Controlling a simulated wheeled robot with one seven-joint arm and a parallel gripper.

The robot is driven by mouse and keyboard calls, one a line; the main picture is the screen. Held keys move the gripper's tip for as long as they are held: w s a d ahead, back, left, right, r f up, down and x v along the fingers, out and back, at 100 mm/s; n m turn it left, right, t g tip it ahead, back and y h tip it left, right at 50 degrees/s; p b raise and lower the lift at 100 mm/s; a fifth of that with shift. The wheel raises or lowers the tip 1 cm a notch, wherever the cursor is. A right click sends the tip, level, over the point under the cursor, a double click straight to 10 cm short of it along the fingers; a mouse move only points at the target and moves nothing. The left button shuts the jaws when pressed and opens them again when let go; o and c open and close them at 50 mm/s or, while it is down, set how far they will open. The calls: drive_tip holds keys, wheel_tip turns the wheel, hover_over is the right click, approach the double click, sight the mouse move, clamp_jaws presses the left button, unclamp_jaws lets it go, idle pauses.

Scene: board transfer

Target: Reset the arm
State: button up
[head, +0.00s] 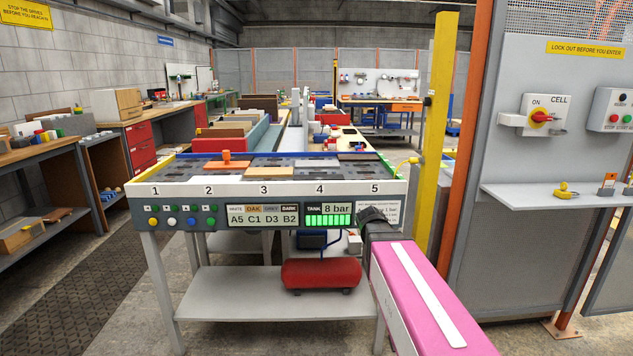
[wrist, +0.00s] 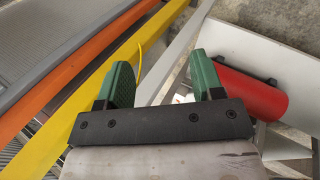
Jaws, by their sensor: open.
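My pink arm reaches in from the lower right in the head view, and its dark end hangs at the front right corner of the board table (head: 255,200). My gripper (wrist: 165,80) shows in the wrist view with its two green fingers apart and nothing between them. A red tank (head: 321,273) lies on the table's lower shelf; it also shows in the wrist view (wrist: 250,92), just right of the right finger.
A yellow post (head: 437,130) stands close to the right of the arm's end and crosses the wrist view. A grey panel with a switch (head: 542,117) and a ledge (head: 560,195) is at the right. Wooden benches (head: 40,160) line the left wall. The floor left of the table is clear.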

drive_tip(key=s+a+f+m+y, duration=0.1)
drive_tip(key=s+a+f+y, duration=0.1)
drive_tip(key=s+f, duration=0.3)
drive_tip(key=s+a+f+m+g+y, duration=0.1)
drive_tip(key=s+a+f+m+y, duration=0.1)
drive_tip(key=s+f, duration=0.4)
wheel_tip(320, 180, down, 3)
drive_tip(key=shift+a+r+g+y, duration=0.15)
drive_tip(key=shift+a+g+y, duration=0.15)
drive_tip(key=shift+a+y, duration=0.5)
